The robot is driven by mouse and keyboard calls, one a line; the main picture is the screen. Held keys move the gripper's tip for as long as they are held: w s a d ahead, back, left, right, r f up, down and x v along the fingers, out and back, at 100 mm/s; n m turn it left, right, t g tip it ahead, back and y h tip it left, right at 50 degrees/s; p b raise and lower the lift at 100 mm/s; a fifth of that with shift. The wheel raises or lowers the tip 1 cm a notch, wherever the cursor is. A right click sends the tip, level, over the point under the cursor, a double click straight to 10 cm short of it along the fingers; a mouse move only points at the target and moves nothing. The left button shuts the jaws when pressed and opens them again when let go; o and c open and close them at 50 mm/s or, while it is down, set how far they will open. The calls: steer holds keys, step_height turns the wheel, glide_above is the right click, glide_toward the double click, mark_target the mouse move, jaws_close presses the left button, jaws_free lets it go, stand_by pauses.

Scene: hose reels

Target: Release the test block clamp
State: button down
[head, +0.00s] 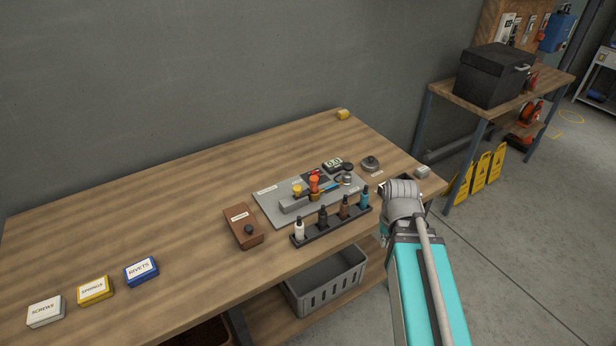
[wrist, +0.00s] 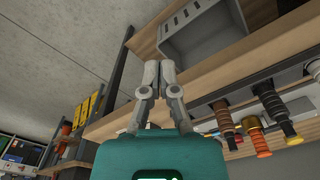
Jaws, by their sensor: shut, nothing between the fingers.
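A grey base plate (head: 270,207) lies on the wooden workbench in the head view. A grey block (head: 293,204) sits on it, with an orange-red upright part (head: 314,182) and a yellow part (head: 297,191) close by. These look like the test block and its clamp, but they are too small to tell how the clamp is set. A blue bar lies just right of the orange part. In the wrist view my gripper (wrist: 160,68) has its fingers together and empty, near the bench's front edge, apart from the clamp. My arm hides the gripper in the head view.
A black rack (head: 330,225) of dropper bottles stands in front of the plate. A brown box (head: 243,227) is to its left, a round metal tin (head: 370,164) to its right. A grey basket (head: 328,280) sits below the bench top.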

steer(key=w+a+r+m+p, duration=0.2)
steer(key=w+a+r+p, duration=0.1)
steer(key=w+r+p, duration=0.4)
steer(key=m+g+y, duration=0.2)
steer(key=m+y, duration=0.2)
steer(key=m, duration=0.8)
glide_toward(303, 195)
steer(key=s+v, duration=0.1)
steer(key=v, duration=0.4)
steer(key=shift+w+f+p, duration=0.15)
steer(key=shift+w+p, duration=0.2)
steer(key=shift+w, duration=0.05)
steer(key=shift+f, duration=0.2)
steer(key=b+x, duration=0.9)
steer(key=shift+a+f, duration=0.2)
steer(key=shift+f, duration=0.1)
steer(key=shift+d, duration=0.1)
steer(key=shift+s, duration=0.1)
